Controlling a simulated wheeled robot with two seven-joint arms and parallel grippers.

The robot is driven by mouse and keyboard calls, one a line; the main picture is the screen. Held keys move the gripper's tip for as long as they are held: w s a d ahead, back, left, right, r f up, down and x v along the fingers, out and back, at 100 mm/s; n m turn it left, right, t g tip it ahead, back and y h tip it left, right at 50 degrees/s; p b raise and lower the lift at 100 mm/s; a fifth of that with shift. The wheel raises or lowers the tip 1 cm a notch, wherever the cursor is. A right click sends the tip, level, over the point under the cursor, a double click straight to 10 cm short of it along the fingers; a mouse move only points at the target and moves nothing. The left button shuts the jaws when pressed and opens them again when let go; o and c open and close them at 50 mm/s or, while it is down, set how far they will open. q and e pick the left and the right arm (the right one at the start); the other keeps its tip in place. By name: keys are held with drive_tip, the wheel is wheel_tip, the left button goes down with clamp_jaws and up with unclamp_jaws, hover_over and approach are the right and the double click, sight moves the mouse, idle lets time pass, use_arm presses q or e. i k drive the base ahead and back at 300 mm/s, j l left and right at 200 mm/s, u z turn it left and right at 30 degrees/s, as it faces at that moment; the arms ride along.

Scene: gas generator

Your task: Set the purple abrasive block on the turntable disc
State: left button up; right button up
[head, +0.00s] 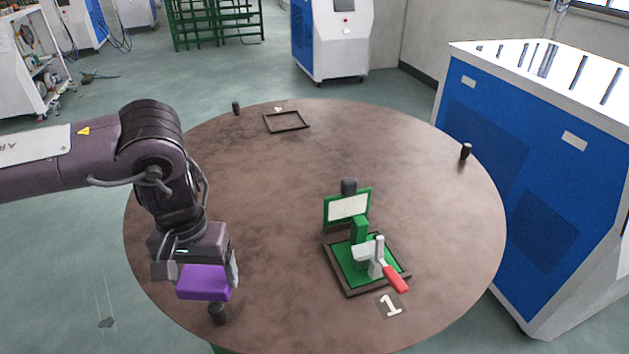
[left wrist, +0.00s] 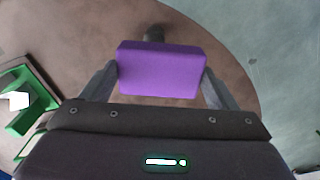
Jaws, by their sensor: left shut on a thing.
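The purple abrasive block (head: 204,283) is held in my left gripper (head: 203,275), over the near left part of the round brown turntable disc (head: 270,220). In the left wrist view the purple block (left wrist: 162,70) sits between the two grey fingers, which press on its left and right ends. A short black peg (head: 217,313) stands on the disc just below the block. I cannot tell whether the block is touching the peg or the disc. My right gripper is not in view.
A green clamp fixture with a red handle (head: 395,279) stands on the disc right of the block, beside a "1" label (head: 390,305). An empty dark frame (head: 286,122) lies at the far side. Black pegs stand near the rim. A blue cabinet (head: 520,170) stands close at right. The disc's middle is clear.

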sight(421, 198)
drive_tip(key=k+z, duration=0.35)
drive_tip(key=k+l+z, duration=0.15)
drive_tip(key=z, duration=0.15)
drive_tip(key=i+l+z, duration=0.1)
drive_tip(key=i+z, duration=0.5)
drive_tip(key=z, duration=0.2)
drive_tip(key=i+j+z, duration=0.1)
drive_tip(key=i+z, duration=0.3)
drive_tip(key=i+u, duration=0.45)
drive_tip(key=i+l+u, duration=0.25)
drive_tip(key=i+u, duration=0.25)
drive_tip(key=i, duration=0.2)
drive_tip(key=u, duration=1)
